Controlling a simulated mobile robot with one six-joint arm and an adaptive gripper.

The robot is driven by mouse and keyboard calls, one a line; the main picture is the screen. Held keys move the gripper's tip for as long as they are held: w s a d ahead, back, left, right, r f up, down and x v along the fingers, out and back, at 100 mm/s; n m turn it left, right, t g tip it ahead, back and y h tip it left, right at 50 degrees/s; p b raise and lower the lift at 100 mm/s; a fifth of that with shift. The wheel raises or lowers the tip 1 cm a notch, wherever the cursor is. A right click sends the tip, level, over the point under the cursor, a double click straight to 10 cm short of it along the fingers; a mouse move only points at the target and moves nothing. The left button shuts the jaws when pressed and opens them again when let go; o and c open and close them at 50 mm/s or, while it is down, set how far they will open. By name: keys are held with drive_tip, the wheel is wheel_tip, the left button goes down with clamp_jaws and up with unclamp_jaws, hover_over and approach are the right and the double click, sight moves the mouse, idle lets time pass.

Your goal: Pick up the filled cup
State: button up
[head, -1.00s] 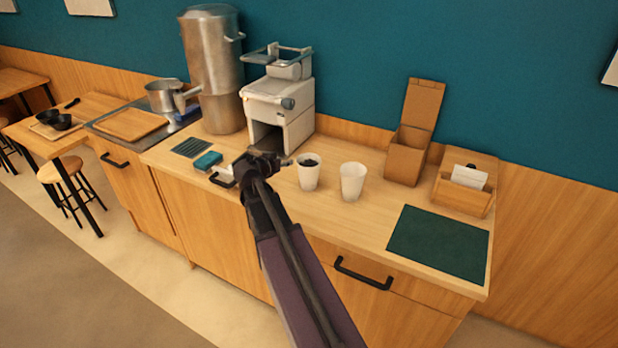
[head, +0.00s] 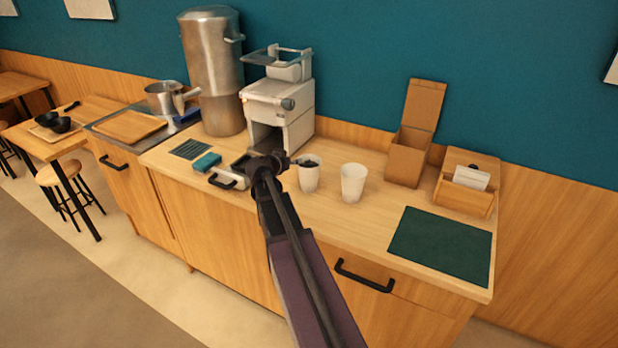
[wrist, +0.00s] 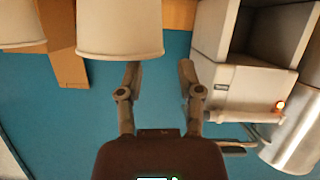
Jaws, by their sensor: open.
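The filled cup (head: 308,178) is white with dark contents and stands upright on the counter, left of a second white cup (head: 353,183) that looks empty. My gripper (head: 294,162) is at the filled cup's left side, close to its rim; a dark finger partly overlaps the rim. In the wrist view, which is upside down, my gripper (wrist: 160,72) is open with nothing between its fingers. There the near cup (wrist: 120,28) looms beyond the fingertips, more toward the left finger, and the other cup (wrist: 18,22) is at the left edge. Contact is unclear.
A white dispenser machine (head: 280,105) stands behind my gripper, with a steel urn (head: 212,75) to its left. A cardboard box (head: 406,157) and a wooden card holder (head: 463,198) stand at right. A green mat (head: 440,245) lies clear at the counter's front right.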

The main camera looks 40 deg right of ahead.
drive_tip(key=shift+b+x, duration=0.7)
drive_tip(key=shift+x, duration=1.4)
drive_tip(key=shift+f, duration=0.1)
clamp_jaws()
